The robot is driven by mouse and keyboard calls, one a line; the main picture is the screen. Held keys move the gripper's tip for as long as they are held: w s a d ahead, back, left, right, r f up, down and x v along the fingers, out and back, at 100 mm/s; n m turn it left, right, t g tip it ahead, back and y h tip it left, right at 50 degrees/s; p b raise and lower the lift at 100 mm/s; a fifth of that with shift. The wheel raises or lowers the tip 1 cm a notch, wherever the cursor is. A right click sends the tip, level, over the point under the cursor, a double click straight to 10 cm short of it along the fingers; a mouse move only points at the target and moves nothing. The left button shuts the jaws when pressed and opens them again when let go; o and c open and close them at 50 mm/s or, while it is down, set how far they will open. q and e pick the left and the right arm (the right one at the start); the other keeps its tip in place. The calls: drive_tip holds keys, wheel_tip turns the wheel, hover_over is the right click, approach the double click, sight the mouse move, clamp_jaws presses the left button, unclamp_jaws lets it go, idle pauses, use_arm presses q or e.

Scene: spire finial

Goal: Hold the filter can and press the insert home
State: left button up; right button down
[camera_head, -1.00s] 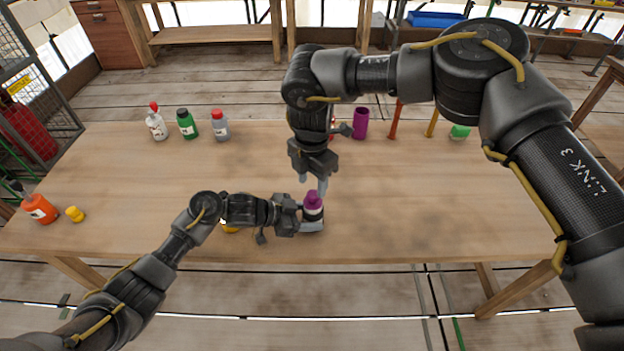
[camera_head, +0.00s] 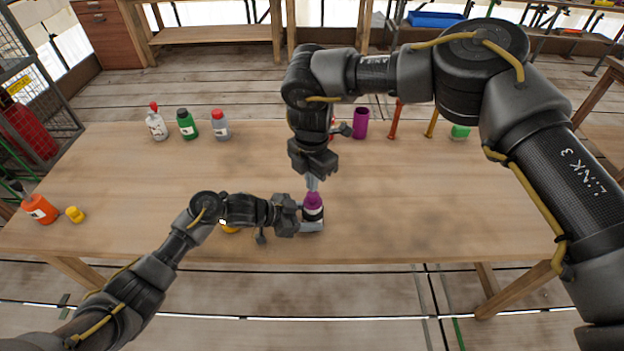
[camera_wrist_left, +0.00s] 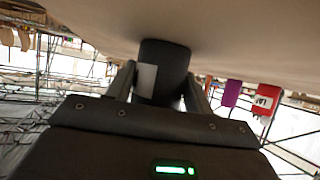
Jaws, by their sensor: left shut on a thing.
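The filter can (camera_head: 314,214), dark with a pale band, stands upright near the table's front edge. My left gripper (camera_head: 312,224) is shut around it from the left. In the left wrist view the dark can (camera_wrist_left: 163,72) with a white label sits between the two fingers. The purple insert (camera_head: 313,200) sits at the top of the can; its lower part is hidden. My right gripper (camera_head: 312,186) points down directly above the insert, its fingers close together. The fingertips are at the insert's top; whether they touch it or grip it is hard to tell.
A purple cylinder (camera_head: 360,123) stands behind, right of my right wrist. Several bottles, including a green one (camera_head: 187,124), stand at the back left. An orange bottle (camera_head: 40,209) and a yellow piece (camera_head: 75,214) are at the far left. The table's right part is mostly clear.

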drive_tip(key=shift+f, duration=0.1)
idle(0.3)
drive_tip(key=shift+f, duration=0.9)
drive_tip(key=shift+r, duration=0.1)
drive_tip(key=shift+r, duration=3.4)
use_arm(q)
drive_tip(key=o, duration=0.8)
drive_tip(key=shift+o, duration=0.2)
